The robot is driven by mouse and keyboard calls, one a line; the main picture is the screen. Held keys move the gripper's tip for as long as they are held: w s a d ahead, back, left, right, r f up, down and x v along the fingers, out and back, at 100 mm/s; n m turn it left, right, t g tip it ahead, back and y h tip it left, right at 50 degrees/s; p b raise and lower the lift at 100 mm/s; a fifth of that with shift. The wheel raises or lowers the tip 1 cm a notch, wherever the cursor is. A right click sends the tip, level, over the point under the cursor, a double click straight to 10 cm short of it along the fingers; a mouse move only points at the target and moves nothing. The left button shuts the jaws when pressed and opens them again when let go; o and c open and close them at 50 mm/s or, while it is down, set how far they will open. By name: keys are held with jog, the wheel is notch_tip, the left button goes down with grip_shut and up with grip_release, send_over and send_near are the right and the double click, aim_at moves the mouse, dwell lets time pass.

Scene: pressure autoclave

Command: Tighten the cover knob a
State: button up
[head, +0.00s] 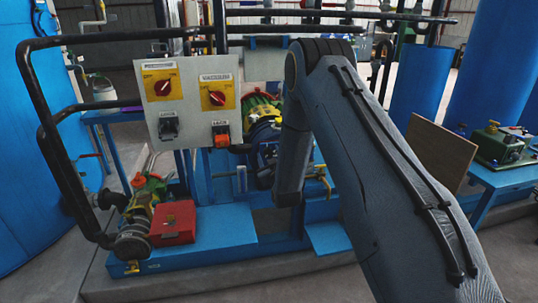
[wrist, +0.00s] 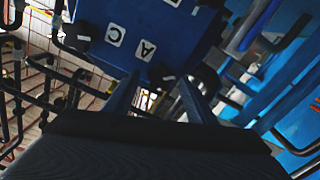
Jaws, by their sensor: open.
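In the wrist view, a dark blue cover (wrist: 175,35) fills the upper middle. It carries white square labels, among them an "A" label (wrist: 145,50) and a "C" label (wrist: 115,35). Dark knob-like parts show at its edge, but the image is too dark to tell which one is cover knob a. My gripper (wrist: 159,84) is open, its two blue-grey fingers apart below the "A" label, with nothing clearly held between them. In the head view, the gripper and the cover are not visible; my arm covers the middle right.
In the head view, a grey control panel (head: 190,100) with two red rotary switches stands left of my arm. A red box (head: 172,222) sits on the blue base frame. A blue tank (head: 30,150) fills the left edge. Dark pipes (wrist: 50,90) crowd the wrist view's left.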

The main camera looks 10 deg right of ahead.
jog(key=c, duration=1)
jog(key=shift+c, duration=0.2)
